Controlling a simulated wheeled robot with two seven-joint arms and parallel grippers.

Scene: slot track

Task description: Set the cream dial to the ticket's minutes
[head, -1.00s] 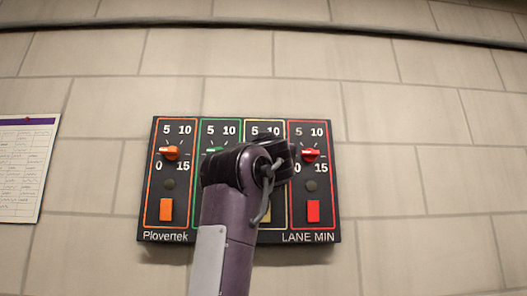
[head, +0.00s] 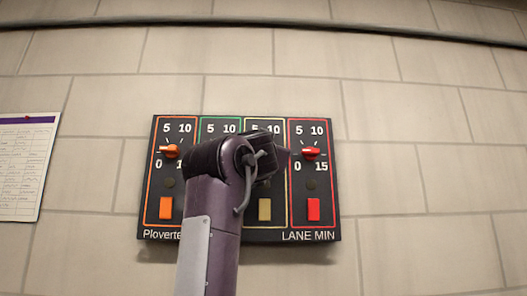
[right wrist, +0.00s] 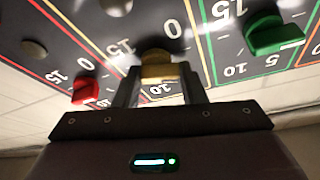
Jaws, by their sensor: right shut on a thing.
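The cream dial (right wrist: 157,66) sits between the two fingers of my right gripper (right wrist: 160,88) in the right wrist view, and the gripper is shut on it. The tan-looking knob shows only partly between the fingers, and its exact pointing direction is hard to tell. In the head view my right arm covers this dial, on the third column of the black timer panel (head: 228,233). The cream button (head: 264,210) shows below it. No paper clearly marked as the ticket can be read. My left gripper is not in view.
The orange dial (head: 170,151) and red dial (head: 311,152) flank the middle columns; the green dial (right wrist: 274,36) shows in the wrist view. A written sheet (head: 25,165) with a purple header is pinned on the tiled wall at left. The wall right of the panel is bare.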

